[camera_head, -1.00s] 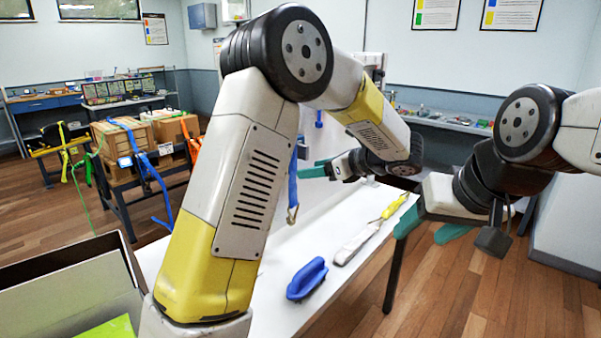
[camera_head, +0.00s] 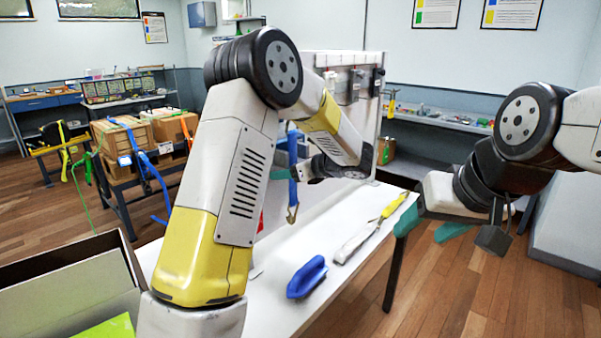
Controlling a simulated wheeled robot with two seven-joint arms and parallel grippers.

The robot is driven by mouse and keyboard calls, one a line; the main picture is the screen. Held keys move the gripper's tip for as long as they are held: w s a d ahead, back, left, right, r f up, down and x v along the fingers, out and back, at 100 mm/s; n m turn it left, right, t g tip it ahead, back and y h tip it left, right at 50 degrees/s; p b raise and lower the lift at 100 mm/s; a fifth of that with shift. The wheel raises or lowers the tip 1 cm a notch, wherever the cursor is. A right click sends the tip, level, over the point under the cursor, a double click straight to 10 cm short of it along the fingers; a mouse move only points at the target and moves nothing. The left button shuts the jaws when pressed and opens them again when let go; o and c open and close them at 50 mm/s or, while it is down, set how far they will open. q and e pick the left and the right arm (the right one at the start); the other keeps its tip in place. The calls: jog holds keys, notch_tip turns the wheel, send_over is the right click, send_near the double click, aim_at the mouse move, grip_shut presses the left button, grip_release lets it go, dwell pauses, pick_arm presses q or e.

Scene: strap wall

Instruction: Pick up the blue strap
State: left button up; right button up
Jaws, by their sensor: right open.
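A blue strap (camera_head: 293,165) hangs down in the middle of the view, with a metal hook (camera_head: 291,214) at its lower end above the white table. My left gripper (camera_head: 284,173) is at the strap's height. One teal finger shows just left of the strap; the rest is partly hidden, so I cannot tell whether the jaws are open or touch the strap. My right gripper (camera_head: 428,226) is open and empty at the right, over the table's right edge.
The white table (camera_head: 325,220) holds a blue-handled brush (camera_head: 307,277) and a yellow-handled tool (camera_head: 365,232). A panel with hanging fittings (camera_head: 345,80) stands behind. Strapped boxes (camera_head: 125,140) are at the left, and an open box (camera_head: 65,275) is at the lower left.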

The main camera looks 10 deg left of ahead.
pick_arm(q)
grip_shut()
jog(key=shift+r, duration=0.1)
dwell(0.4)
